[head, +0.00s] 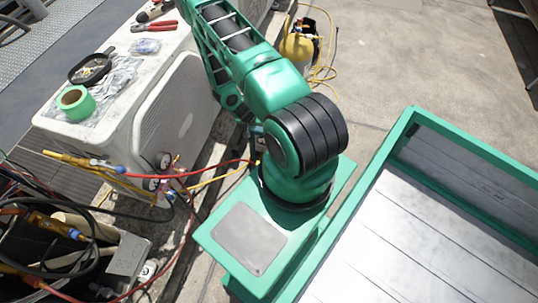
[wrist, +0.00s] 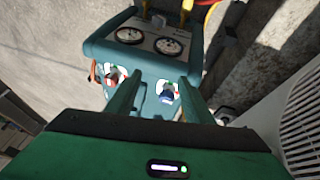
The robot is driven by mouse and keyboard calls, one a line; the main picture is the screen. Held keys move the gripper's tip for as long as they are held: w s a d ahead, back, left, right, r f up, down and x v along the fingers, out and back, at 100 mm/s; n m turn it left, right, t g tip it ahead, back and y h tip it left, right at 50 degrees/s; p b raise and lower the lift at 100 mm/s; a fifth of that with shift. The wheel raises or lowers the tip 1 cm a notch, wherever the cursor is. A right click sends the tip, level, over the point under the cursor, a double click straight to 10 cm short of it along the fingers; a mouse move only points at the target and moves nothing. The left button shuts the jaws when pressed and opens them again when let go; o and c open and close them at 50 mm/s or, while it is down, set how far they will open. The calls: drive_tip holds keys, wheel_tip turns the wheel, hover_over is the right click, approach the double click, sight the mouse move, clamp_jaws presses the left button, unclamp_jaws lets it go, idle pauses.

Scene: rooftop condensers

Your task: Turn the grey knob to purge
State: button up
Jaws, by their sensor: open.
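In the wrist view a teal unit (wrist: 97,48) has a pale panel with two round gauges (wrist: 148,37). Below the gauges, a red knob (wrist: 111,76) and a blue knob (wrist: 167,93) sit on white patches. I cannot make out a clearly grey knob; part of the unit's lower front is hidden by my fingers. My gripper (wrist: 160,82) is open, its two teal fingers pointing at the unit's lower front with the blue part between them. I cannot tell whether the fingers touch anything. In the head view my arm hides the gripper and most of that area.
In the head view a white condenser (head: 150,130) carries green tape (head: 75,103), a black tray (head: 90,69) and red-handled pliers (head: 155,26). Red and yellow hoses (head: 210,172) cross beside my base. A yellow cylinder (head: 298,47) stands behind. Open concrete lies upper right.

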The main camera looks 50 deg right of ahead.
drive_tip(key=s+a+f, duration=0.3)
drive_tip(key=s+f, duration=0.3)
drive_tip(key=f, duration=0.5)
drive_tip(key=shift+m, duration=0.3)
drive_tip(key=x, duration=1)
drive_tip(key=shift+w+d, duration=0.1)
drive_tip(key=shift+w, duration=0.1)
